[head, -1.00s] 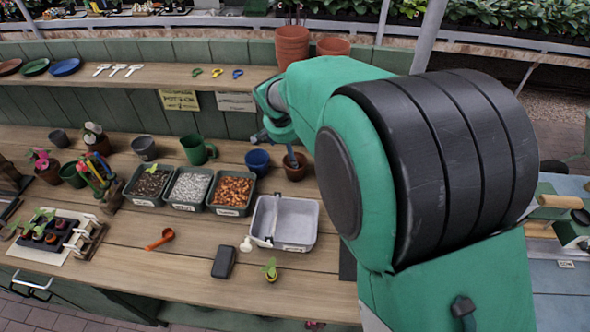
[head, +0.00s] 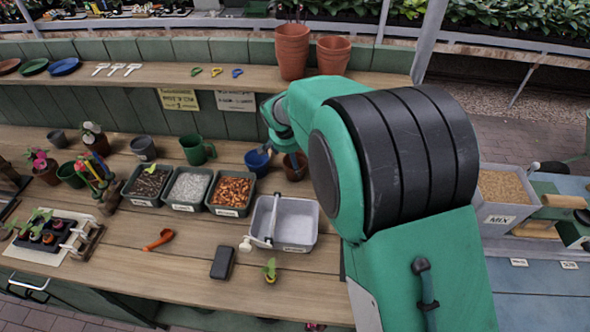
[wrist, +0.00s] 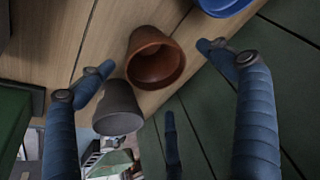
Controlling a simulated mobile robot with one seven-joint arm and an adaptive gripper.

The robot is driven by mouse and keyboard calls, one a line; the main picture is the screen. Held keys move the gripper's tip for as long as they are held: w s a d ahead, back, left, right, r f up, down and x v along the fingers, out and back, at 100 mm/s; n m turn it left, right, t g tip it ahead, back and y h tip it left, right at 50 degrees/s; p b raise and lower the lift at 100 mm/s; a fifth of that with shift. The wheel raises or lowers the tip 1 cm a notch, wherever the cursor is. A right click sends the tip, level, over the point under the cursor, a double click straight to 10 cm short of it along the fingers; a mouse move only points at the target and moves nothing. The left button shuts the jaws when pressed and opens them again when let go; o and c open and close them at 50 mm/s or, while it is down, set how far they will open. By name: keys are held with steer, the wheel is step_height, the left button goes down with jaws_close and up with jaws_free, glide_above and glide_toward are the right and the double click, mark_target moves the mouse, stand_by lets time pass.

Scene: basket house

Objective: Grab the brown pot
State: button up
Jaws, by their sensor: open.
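The brown pot (head: 295,166) stands on the wooden bench in the head view, right of a blue pot (head: 257,162) and partly hidden by my arm. In the wrist view the brown pot (wrist: 155,62) shows its open mouth and lies between my two blue fingers. My gripper (wrist: 156,58) is open and empty, with one finger on each side of the pot. No finger clearly touches it, and the gap in depth is hard to tell. A dark grey pot (wrist: 118,108) is close beside the brown pot, near the left finger. In the head view my gripper is mostly hidden behind my arm.
The blue pot's rim (wrist: 225,5) is at the top of the wrist view. A green mug (head: 195,150), a grey tray (head: 284,222) and a bin of orange bits (head: 231,193) stand to the left. Terracotta pots (head: 292,50) stand on the shelf behind.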

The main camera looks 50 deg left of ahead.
steer(key=b+x, duration=0.1)
steer(key=x, duration=0.2)
steer(key=shift+d+f, duration=0.1)
steer(key=shift+f, duration=0.2)
steer(key=shift+x, duration=0.8)
steer(key=c, duration=1)
